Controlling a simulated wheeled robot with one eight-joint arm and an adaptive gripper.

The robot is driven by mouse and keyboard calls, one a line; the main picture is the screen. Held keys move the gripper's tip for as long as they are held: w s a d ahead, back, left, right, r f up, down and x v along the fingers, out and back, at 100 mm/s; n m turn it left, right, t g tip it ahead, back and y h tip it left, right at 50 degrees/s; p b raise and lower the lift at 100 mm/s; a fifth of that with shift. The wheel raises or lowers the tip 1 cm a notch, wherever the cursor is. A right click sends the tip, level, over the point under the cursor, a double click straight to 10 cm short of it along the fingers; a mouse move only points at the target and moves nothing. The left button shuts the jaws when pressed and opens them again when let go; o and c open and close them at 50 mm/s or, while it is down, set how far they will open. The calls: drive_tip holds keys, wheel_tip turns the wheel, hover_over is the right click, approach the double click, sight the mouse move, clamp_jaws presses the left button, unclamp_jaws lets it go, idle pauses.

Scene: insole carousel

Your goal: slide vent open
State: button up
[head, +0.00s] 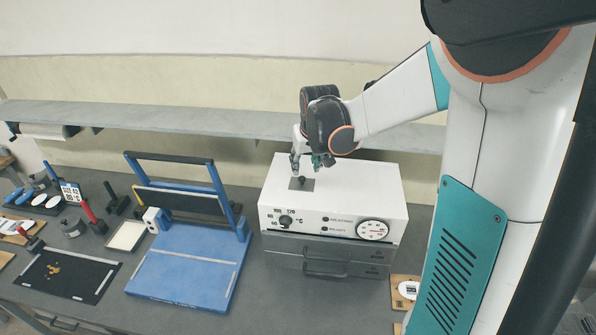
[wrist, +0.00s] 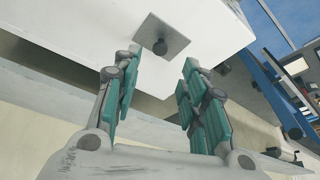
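The vent is a small grey square plate (head: 308,186) with a dark round knob, set on the top of the white oven (head: 385,185). In the wrist view the plate (wrist: 177,41) and its knob (wrist: 160,47) show just beyond my fingertips. My gripper (head: 308,170) is over the oven top, close to the vent plate. In the wrist view my gripper (wrist: 154,75) is open, with its teal finger pads wide apart and nothing between them. The knob lies ahead of the gap between the fingers. I cannot tell whether the fingers touch the oven top.
The oven front has a temperature knob (head: 286,221), a round gauge (head: 372,230) and drawers with handles (head: 326,274) below. A grey shelf (head: 230,122) runs along the wall behind my gripper. A blue hinged press (head: 185,275) stands left of the oven.

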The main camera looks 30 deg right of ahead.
sight(302, 178)
drive_tip(key=x, duration=0.7)
drive_tip(key=shift+w+f, duration=0.15)
drive_tip(key=shift+f, duration=0.2)
